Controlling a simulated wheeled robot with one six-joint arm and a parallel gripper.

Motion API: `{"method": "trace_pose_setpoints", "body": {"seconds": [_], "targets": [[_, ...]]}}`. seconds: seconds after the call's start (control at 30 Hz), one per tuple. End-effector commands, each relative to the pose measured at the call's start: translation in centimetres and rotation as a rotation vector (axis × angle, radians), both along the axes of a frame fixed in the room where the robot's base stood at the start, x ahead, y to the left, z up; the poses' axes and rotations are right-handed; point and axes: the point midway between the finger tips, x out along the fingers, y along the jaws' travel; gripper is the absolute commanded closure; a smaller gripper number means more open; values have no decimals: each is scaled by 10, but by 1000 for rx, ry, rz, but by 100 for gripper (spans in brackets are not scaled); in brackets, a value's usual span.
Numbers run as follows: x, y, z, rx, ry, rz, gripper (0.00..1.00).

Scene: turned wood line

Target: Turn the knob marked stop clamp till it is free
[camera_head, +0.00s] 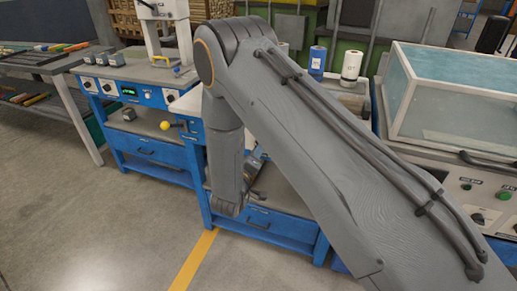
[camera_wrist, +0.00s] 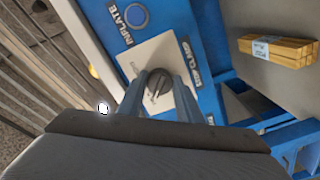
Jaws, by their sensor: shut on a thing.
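The stop clamp knob (camera_wrist: 158,86) is dark and round, on a pale square plate (camera_wrist: 128,62) of a blue panel in the wrist view. The label beside it is turned sideways and reads as stop clamp. My gripper (camera_wrist: 161,82) has one blue-grey finger on each side of the knob and is shut on it. The lower part of the knob and plate is hidden behind the fingers and wrist. In the head view my arm covers much of the middle, and I cannot make out the fingers or this knob there.
A blue round button (camera_wrist: 137,15) marked inflate sits on the same panel. A bundle of wood strips (camera_wrist: 278,50) lies to the right. In the head view, a yellow ball (camera_head: 165,126) sticks out from the blue bench (camera_head: 150,150). A glass-topped machine (camera_head: 450,100) stands at right. Floor is clear at front left.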

Motion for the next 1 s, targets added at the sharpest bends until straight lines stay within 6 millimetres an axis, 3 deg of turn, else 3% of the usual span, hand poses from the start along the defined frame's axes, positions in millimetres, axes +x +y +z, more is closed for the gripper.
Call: {"method": "trace_pose_setpoints", "body": {"seconds": [0.53, 0.57, 0.63, 1.0], "targets": [[1, 2, 2, -20, 4, 5, 90], [1, 2, 2, -20, 4, 5, 63], [1, 2, 2, -20, 4, 4, 51], [-3, 2, 0, -20, 7, 2, 49]]}}
